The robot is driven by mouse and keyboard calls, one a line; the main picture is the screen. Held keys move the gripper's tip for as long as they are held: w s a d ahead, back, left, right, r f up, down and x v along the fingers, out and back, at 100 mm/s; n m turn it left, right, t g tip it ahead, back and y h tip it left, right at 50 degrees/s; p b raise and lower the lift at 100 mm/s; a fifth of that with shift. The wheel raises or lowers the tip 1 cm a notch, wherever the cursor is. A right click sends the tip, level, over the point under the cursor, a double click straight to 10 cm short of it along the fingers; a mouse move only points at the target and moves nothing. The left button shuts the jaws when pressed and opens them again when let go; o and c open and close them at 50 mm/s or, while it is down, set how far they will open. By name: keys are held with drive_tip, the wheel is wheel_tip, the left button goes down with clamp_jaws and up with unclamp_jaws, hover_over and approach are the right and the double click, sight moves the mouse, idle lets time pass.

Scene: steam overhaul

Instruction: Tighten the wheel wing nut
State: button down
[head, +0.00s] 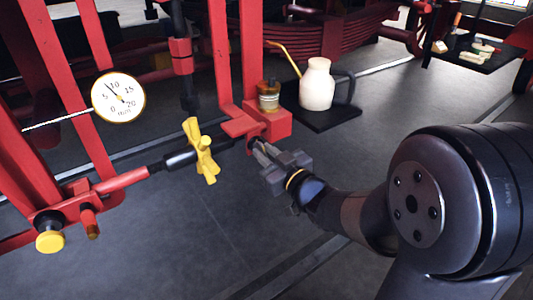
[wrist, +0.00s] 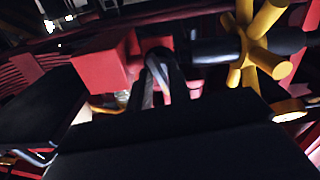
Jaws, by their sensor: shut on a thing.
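My gripper (head: 259,147) is shut at the end of the black rod, beside the red bracket (head: 240,126). In the wrist view my fingers (wrist: 158,82) point at a dark round end next to the red block (wrist: 105,62). They are closed on a small part there, taken to be the wing nut; the fingers hide it almost wholly, so its shape and angle cannot be told. A yellow spoked handwheel (head: 201,150) sits on the black rod, left of my gripper and apart from it. It also shows at the upper right of the wrist view (wrist: 250,42).
A round dial gauge (head: 119,97) hangs at the left. A yellow knob (head: 50,242) is at the lower left. An amber jar (head: 268,95) stands on the red block, and a cream oil can (head: 317,84) on a black tray is just behind. The floor in front is clear.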

idle(0.8)
drive_tip(key=c, duration=1.6)
unclamp_jaws()
drive_tip(key=shift+o, duration=0.2)
drive_tip(key=p+v, duration=0.1)
drive_tip(key=v, duration=0.9)
drive_tip(key=shift+s+d, duration=0.25)
drive_tip(key=shift+s, duration=0.05)
